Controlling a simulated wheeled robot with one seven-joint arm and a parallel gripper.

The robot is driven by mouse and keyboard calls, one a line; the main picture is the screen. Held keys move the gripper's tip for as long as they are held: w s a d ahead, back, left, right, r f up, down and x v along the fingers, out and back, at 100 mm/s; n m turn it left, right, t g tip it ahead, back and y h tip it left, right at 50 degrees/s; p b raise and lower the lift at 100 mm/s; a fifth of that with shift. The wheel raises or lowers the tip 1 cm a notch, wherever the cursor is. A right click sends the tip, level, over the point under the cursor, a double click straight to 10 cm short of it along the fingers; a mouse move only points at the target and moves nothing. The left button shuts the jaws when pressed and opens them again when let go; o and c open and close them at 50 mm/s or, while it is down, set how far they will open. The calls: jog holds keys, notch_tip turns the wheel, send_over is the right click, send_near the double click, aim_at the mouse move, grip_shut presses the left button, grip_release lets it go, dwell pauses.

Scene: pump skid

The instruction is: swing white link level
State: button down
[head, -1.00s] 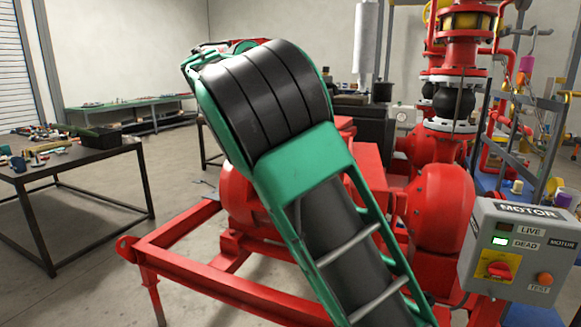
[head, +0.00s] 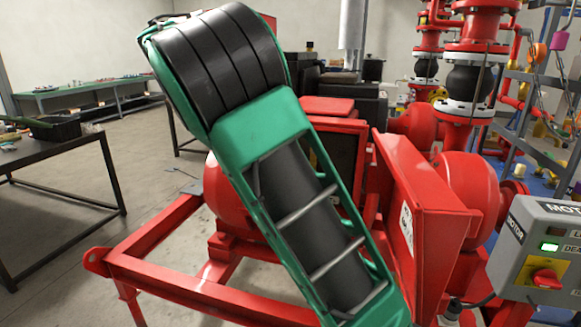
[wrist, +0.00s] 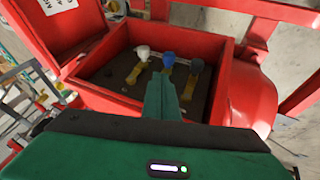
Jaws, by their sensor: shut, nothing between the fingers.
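The white link (wrist: 142,52) shows in the wrist view as a white knob on a brass strap, inside an open red box (wrist: 108,97). Its strap slants down and to the left. I cannot tell how far above the links the tips are. In the head view my green arm hides the gripper and the links.
The box's red lid (head: 422,225) stands open, right of my arm. A grey motor control box (head: 520,262) with a lit green indicator is at the right. A red skid frame (head: 165,240) spreads below. A dark table (head: 75,150) stands left, with clear floor between.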

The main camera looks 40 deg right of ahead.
jog(key=shift+d, duration=0.15)
jog(key=s+x, duration=0.2)
jog(key=x, duration=1)
jog(key=shift+s+d, duration=0.25)
jog(key=shift+d, duration=0.3)
